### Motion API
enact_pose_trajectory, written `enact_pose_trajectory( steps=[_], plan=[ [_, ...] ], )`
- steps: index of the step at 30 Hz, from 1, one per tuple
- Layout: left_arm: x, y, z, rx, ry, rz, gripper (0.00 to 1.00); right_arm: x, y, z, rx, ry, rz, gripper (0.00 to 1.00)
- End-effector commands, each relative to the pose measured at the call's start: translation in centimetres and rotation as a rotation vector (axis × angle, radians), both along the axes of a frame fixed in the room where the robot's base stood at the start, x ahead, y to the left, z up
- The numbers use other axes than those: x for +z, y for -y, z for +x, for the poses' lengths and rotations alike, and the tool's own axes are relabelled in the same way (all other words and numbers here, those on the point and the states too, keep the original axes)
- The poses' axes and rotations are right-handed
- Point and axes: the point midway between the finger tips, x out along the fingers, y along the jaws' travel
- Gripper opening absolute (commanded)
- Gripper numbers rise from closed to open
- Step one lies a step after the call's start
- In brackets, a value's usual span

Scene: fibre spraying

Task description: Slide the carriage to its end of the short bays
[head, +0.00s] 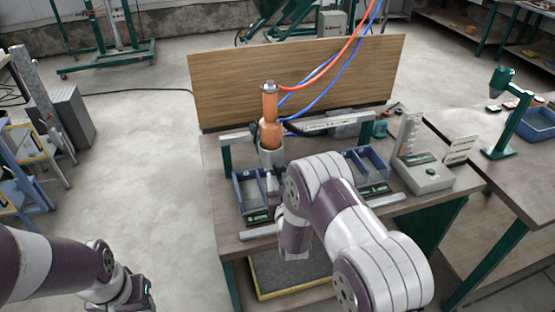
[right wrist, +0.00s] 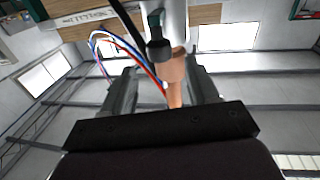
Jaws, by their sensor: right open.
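The carriage (head: 271,152) is a grey holder with a copper-orange spray body and hoses on top, upright over the bays at the middle of the bench. A blue-walled bay tray (head: 240,196) lies to its left and another (head: 376,160) to its right. My right gripper (head: 274,190) is at the carriage's near side, partly hidden by my arm. In the right wrist view its open fingers (right wrist: 163,92) stand either side of the line to the dark knob (right wrist: 158,48) and copper body; contact cannot be told. My left gripper (head: 138,297) is low left, away from the bench.
A scaled rail (head: 325,122) runs along the back of the bench, before a wooden backboard (head: 295,80). Red and blue hoses (head: 330,72) hang from above. A grey device (head: 425,178) stands on the right. A green stand (head: 507,125) is on the side table.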

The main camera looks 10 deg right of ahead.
Motion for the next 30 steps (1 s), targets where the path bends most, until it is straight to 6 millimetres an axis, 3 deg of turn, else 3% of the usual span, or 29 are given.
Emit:
enact_pose_trajectory(
  steps=[3,9,20,26,30],
  plan=[
    [1.3,0.0,0.0,0.0,0.0,0.0,0.43,0.4,0.4,2.8,0.0,0.0,0.001,0.59],
    [1.9,0.0,0.0,0.0,0.0,0.0,0.43,0.1,0.7,5.5,0.001,-0.002,0.001,0.59],
    [1.9,0.0,0.0,0.0,0.0,0.0,0.43,0.0,0.7,6.1,0.002,-0.003,0.001,0.59],
    [2.0,0.0,0.0,0.0,0.0,0.0,0.43,0.0,0.7,6.1,0.001,-0.003,0.001,0.0],
    [1.9,0.0,0.0,0.0,0.0,0.0,0.43,0.0,0.8,6.1,0.001,-0.003,0.001,0.0]
  ],
)
